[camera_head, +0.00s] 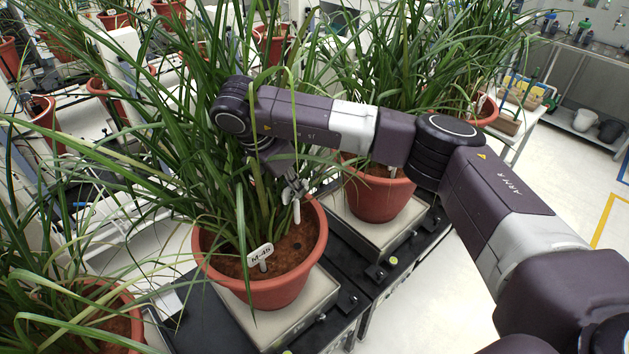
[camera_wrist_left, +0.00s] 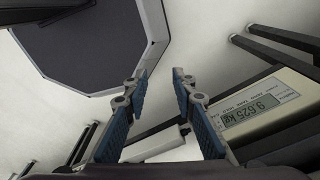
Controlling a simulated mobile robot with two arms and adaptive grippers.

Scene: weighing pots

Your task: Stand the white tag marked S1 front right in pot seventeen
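A terracotta pot (camera_head: 270,290) with long green leaves stands on a scale in the middle of the head view. A white tag marked M-45 (camera_head: 261,254) stands in its soil at the front. My right gripper (camera_head: 294,190) reaches over the pot's right side, partly hidden by leaves. It appears shut on a small white tag (camera_head: 296,212), which hangs upright above the soil; its marking cannot be read and I cannot tell whether its tip touches the soil. The pot's number is not visible. My left gripper (camera_wrist_left: 159,75) is open and empty in the left wrist view.
A second potted plant (camera_head: 378,195) stands on the neighbouring scale behind right. Another pot (camera_head: 95,320) is at the lower left. A scale display (camera_wrist_left: 262,108) reads about 9.625 kg beside my left gripper. Open floor lies at right.

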